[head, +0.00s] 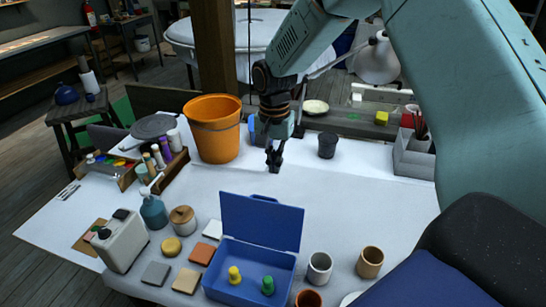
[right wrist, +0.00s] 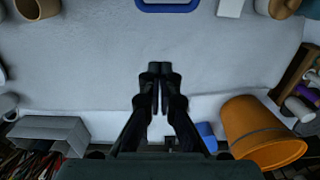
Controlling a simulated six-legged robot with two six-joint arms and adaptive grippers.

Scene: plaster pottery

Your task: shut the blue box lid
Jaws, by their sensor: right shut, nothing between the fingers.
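The blue box (head: 225,289) stands at the front of the white table. Its lid (head: 262,222) is open and stands up along the box's far edge. A yellow piece (head: 234,275) and a green piece (head: 268,285) are inside the box. My right gripper (head: 274,168) is shut and empty, above the table beyond the lid and apart from it. In the right wrist view the closed fingertips (right wrist: 160,68) point down at bare table, and a blue edge of the box or lid (right wrist: 167,6) shows at the top. My left gripper is not in view.
An orange bucket (head: 213,132) stands left of my right gripper, and a dark cup (head: 327,145) stands to its right. Several jars, tiles and a white canister (head: 120,243) are left of the box. Cups (head: 320,268) stand close on its right. The table behind the lid is clear.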

